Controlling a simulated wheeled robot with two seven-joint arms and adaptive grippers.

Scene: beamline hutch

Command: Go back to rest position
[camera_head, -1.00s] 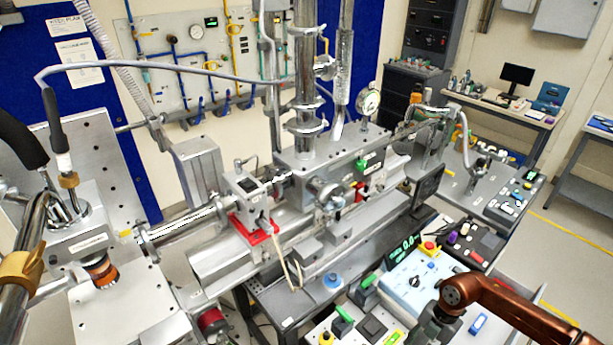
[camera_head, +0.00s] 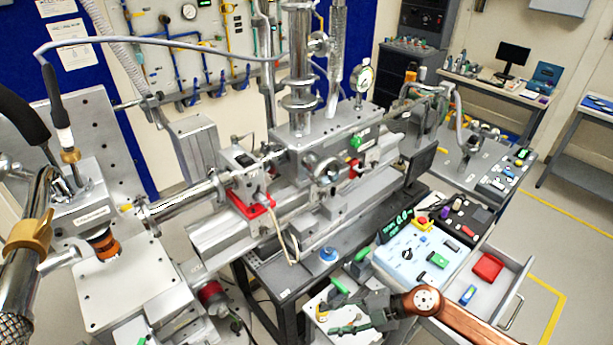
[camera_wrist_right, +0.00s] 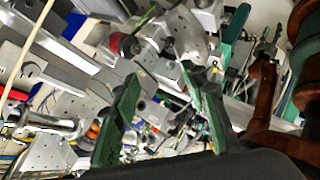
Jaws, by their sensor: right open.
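My right arm comes in from the lower right of the head view, with a copper-coloured joint. My right gripper (camera_head: 345,328) is low in the picture, over the front of the bench area with the small tray of tools. It is partly hard to make out there. In the right wrist view my right gripper (camera_wrist_right: 162,118) shows two green-padded fingers spread wide apart. Nothing is held between them. My left arm and left gripper do not show.
An open drawer (camera_head: 520,270) at the right holds a red block (camera_head: 488,266) and a blue item (camera_head: 467,294). A pale blue control box (camera_head: 408,258) stands beside it. The beamline bench (camera_head: 270,265) fills the middle. Open floor (camera_head: 575,245) lies at the far right.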

